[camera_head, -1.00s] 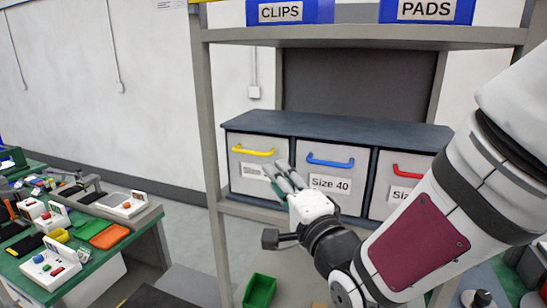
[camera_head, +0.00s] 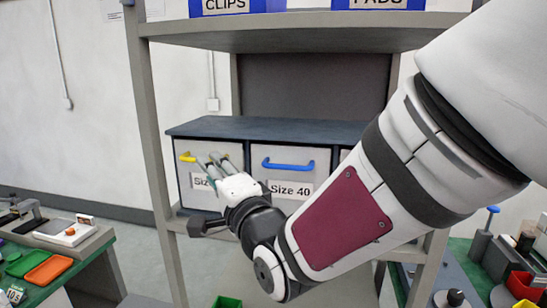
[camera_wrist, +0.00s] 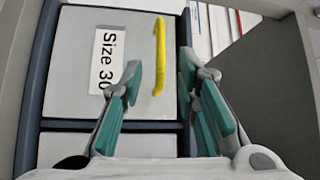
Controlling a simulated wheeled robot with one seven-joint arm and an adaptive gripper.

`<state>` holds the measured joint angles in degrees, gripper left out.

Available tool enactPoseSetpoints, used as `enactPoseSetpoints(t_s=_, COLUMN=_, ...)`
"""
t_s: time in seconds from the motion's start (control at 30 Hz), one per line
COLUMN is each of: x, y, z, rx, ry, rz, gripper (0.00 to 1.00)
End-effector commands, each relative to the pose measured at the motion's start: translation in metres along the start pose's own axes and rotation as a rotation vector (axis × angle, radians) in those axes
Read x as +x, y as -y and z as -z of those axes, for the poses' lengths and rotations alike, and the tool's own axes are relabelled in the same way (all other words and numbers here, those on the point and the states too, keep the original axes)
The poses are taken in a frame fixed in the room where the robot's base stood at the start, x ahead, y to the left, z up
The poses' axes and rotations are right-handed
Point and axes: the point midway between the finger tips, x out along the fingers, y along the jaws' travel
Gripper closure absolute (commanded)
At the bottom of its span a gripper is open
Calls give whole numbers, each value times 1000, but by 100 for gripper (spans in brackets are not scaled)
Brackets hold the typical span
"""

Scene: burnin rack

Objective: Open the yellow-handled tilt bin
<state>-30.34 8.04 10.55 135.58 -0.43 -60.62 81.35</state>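The Size 30 tilt bin (camera_wrist: 83,75) is closed in its cabinet, with its white label in the wrist view. Its yellow handle (camera_wrist: 159,57) appears between my gripper's (camera_wrist: 160,82) two teal-padded fingers, with clear gaps on both sides. In the head view my gripper (camera_head: 216,164) is in front of the left bin's face. There the fingers hide most of the yellow handle (camera_head: 187,157) and part of the label. The gripper is open and empty; how far the fingertips reach past the handle is unclear.
A Size 40 bin with a blue handle (camera_head: 288,165) is right beside it. The rack's grey left post (camera_head: 150,130) stands just left of the cabinet (camera_head: 270,129). A shelf (camera_head: 290,28) with blue boxes is above. A green bench (camera_head: 70,280) is at lower left.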

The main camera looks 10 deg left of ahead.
Motion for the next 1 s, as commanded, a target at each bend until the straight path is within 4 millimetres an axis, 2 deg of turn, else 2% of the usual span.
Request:
enactPoseSetpoints(t_s=0.1, x=21, y=1, z=-1, rx=1, ry=0, rz=0, gripper=71)
enactPoseSetpoints(t_s=0.3, x=46, y=0, z=-1, rx=0, ry=1, rz=0, gripper=71)
enactPoseSetpoints(t_s=0.47, x=54, y=0, z=0, rx=-1, ry=0, rz=1, gripper=71)
enactPoseSetpoints(t_s=0.73, x=55, y=0, z=0, rx=-1, ry=0, rz=1, gripper=71)
enactPoseSetpoints(t_s=0.87, x=55, y=0, z=0, rx=-1, ry=0, rz=1, gripper=100)
enactPoseSetpoints(t_s=1.0, x=55, y=0, z=0, rx=-1, ry=0, rz=0, gripper=100)
